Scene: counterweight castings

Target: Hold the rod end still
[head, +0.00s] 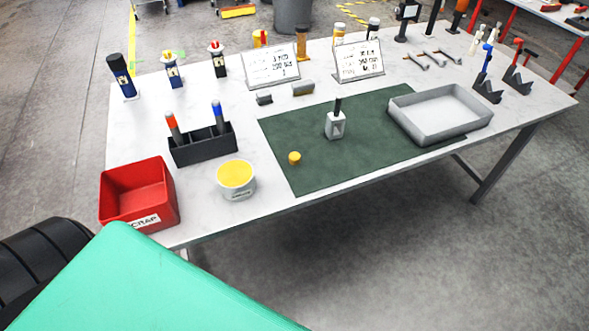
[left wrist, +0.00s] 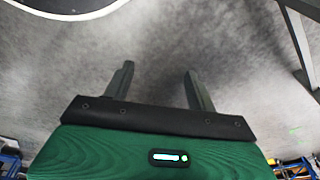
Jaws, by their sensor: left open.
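A small light-grey block (head: 335,127) with a dark rod (head: 338,103) standing up from its top is on the green mat (head: 285,130) in the head view. It stands upright. I cannot tell which part is the rod end. My left gripper (left wrist: 159,72) shows only in the left wrist view. Its two fingers are apart with nothing between them, over bare grey floor. It is away from the block. My right gripper is in neither view.
A yellow knob (head: 294,158) lies on the mat near a yellow-topped tub (head: 237,191). A grey tray (head: 403,122) overlaps the mat's right side. A red scrap bin (head: 160,172) and black holder (head: 205,151) stand left. Signs (head: 271,64) and tools line the back.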

